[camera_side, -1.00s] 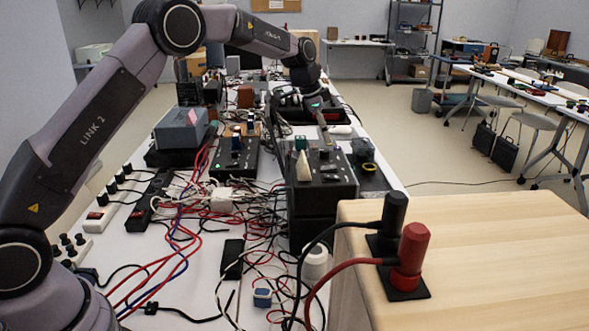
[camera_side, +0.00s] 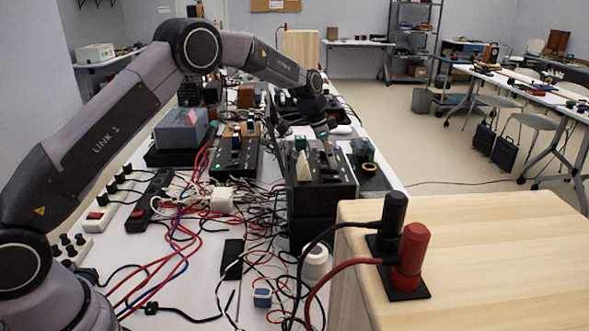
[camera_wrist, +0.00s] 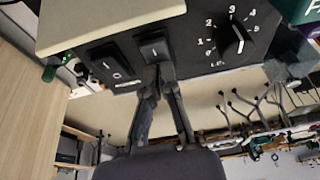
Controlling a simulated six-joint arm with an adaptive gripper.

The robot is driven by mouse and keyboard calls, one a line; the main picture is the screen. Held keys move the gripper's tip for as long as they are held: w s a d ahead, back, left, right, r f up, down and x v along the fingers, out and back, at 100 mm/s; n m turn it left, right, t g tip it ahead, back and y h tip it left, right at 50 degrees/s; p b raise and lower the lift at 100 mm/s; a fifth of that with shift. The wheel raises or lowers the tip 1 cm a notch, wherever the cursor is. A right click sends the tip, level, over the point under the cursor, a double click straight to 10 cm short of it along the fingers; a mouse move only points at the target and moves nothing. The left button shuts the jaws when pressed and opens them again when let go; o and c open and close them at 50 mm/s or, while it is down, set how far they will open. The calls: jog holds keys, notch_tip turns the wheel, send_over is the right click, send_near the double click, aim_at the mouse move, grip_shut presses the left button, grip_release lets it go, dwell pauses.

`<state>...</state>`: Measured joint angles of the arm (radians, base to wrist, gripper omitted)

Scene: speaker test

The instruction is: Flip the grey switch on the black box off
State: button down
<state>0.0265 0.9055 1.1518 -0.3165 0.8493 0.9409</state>
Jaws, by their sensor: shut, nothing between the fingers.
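The black box (camera_side: 312,203) stands near the table's right edge in the side view, with small controls on its top. In the wrist view its black panel (camera_wrist: 198,72) carries a small grey-black switch (camera_wrist: 154,49), a rocker switch marked I and O (camera_wrist: 113,66) to the left, and a numbered dial (camera_wrist: 232,40) to the right. My gripper (camera_wrist: 160,72) is shut and empty, its fingertips at the lower edge of the small switch. I cannot tell whether they touch it. In the side view my gripper (camera_side: 322,135) is low over the box's far end.
A second black control box (camera_side: 234,158) and a grey box (camera_side: 181,129) stand to the left. Tangled cables (camera_side: 190,225) cover the table's middle. A wooden block with a black (camera_side: 394,213) and a red terminal (camera_side: 411,250) stands at the front right.

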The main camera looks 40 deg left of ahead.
jog(key=shift+s+a+f, duration=0.1)
jog(key=shift+s+a, duration=0.05)
jog(key=shift+s+a, duration=0.5)
jog(key=shift+r, duration=0.4)
jog(key=v, duration=1.3)
jog(key=shift+w+d+r, duration=0.15)
jog(key=shift+r, duration=0.15)
jog(key=shift+d, duration=0.1)
jog(key=shift+w+d+r, duration=0.25)
jog(key=shift+w+d, duration=0.25)
